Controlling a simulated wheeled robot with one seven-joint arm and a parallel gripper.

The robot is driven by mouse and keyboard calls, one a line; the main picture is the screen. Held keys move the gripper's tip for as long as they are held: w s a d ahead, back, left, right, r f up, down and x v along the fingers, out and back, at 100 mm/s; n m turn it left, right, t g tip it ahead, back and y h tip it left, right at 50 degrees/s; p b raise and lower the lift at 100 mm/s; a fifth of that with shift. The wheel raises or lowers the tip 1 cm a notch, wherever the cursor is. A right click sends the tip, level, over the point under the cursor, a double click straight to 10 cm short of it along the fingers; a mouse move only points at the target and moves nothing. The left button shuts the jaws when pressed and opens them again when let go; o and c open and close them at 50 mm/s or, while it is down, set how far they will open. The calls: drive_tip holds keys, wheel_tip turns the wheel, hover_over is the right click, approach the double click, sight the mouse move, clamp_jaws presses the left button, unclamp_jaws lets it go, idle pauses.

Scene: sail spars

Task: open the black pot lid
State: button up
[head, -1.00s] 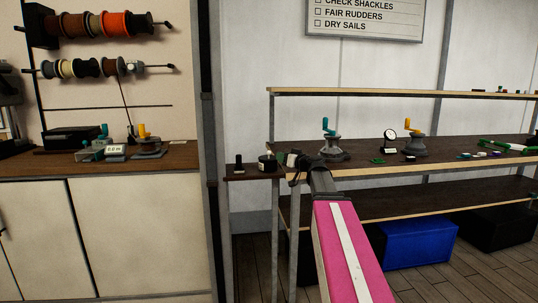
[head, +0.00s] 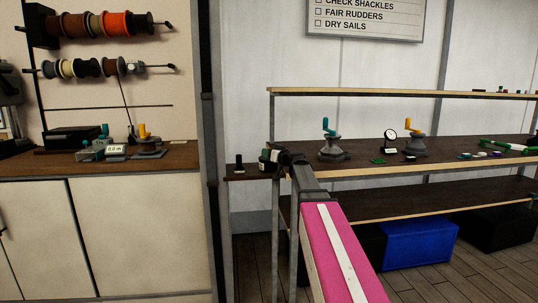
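A small black pot (head: 264,166) with a pale label stands on the small dark side table between the cabinet and the workbench. My arm, with its pink link, reaches up from the bottom right, and my gripper (head: 279,157) is at the pot's right side and partly covers it. The lid is too small and too hidden to make out. I cannot tell whether the gripper touches the pot, or whether its fingers are open or shut.
A small black object (head: 239,162) stands on the left of the side table (head: 234,174). The workbench (head: 350,170) to the right holds a teal-handled winch (head: 331,147), a yellow-handled winch (head: 415,145) and a small dial (head: 390,138). A counter (head: 180,158) stands on the left.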

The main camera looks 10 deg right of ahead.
clamp_jaws()
drive_tip(key=shift+r, duration=0.1)
